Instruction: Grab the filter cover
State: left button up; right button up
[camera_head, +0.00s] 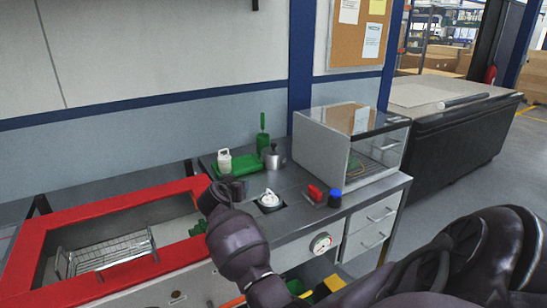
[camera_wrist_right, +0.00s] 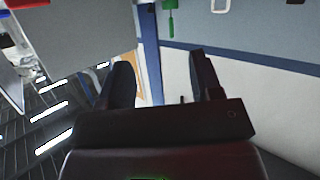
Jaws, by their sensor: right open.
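A small white round part (camera_head: 268,199), apparently the filter cover, sits on a dark square patch of the grey workbench in the head view. One of my arms reaches up from the lower right, and its gripper (camera_head: 235,187) is to the left of this part, apart from it. I take this to be my right gripper, which the right wrist view shows (camera_wrist_right: 160,70) with its two dark fingers spread and nothing between them. I cannot make out the cover for sure in the wrist view. My left gripper is not in view.
A red-rimmed sink (camera_head: 105,210) with a wire rack adjoins the bench on the left. A white jug (camera_head: 224,162), a green tray (camera_head: 235,165) and a metal pot (camera_head: 274,158) stand behind. Red (camera_head: 314,192) and blue (camera_head: 335,198) items and a clear-sided box (camera_head: 350,150) stand to the right.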

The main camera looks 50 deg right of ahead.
aim_at(274, 156)
jog(key=i+l, duration=0.1)
jog(key=l, duration=0.25)
jog(key=i+l, duration=0.15)
jog(key=l, duration=0.15)
jog(key=i+l, duration=0.1)
jog(key=l, duration=0.25)
jog(key=i+l, duration=0.1)
jog(key=l, duration=0.25)
